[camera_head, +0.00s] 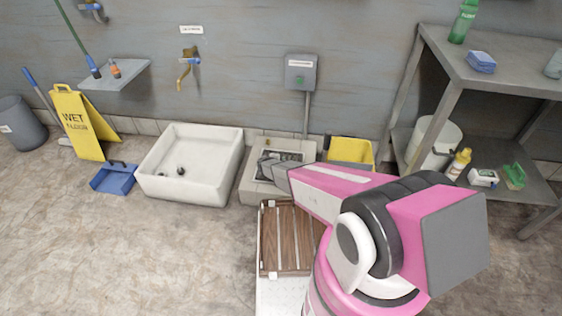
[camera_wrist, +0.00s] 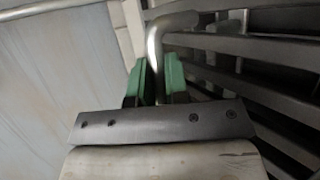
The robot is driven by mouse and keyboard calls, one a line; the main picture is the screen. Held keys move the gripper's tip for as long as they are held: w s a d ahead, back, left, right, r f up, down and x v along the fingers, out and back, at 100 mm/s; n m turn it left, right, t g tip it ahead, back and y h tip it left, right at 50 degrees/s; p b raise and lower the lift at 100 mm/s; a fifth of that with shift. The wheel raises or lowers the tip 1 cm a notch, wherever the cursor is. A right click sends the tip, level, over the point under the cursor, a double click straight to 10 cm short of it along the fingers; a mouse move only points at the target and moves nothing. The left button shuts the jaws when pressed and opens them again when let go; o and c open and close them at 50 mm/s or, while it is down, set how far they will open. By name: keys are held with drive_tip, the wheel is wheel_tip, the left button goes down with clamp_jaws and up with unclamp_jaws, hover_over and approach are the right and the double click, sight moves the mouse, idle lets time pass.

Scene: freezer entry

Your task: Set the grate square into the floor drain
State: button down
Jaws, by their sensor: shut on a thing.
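The floor drain (camera_head: 305,150) is a square opening in a pale raised block against the back wall. The grate (camera_wrist: 262,47) shows as parallel metal bars with a bent metal handle (camera_wrist: 156,45). In the wrist view, the green pads of my gripper (camera_wrist: 154,80) are shut on this handle. In the head view, my gripper (camera_head: 268,163) is over the drain block, and my arm hides part of it. Dark bars show in or just above the opening. I cannot tell whether the grate is square to the opening or touches its rim.
A white basin (camera_head: 190,195) stands left of the drain and a yellow bucket (camera_head: 350,151) right of it. A wooden slatted rack (camera_head: 285,235) lies in front. A metal shelf (camera_head: 500,75) stands at right. A wet floor sign (camera_head: 77,125) and blue dustpan (camera_head: 114,179) stand left.

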drive_tip(key=shift+f, duration=0.15)
drive_tip(key=c, duration=1.1)
unclamp_jaws()
drive_tip(key=shift+o, duration=0.2)
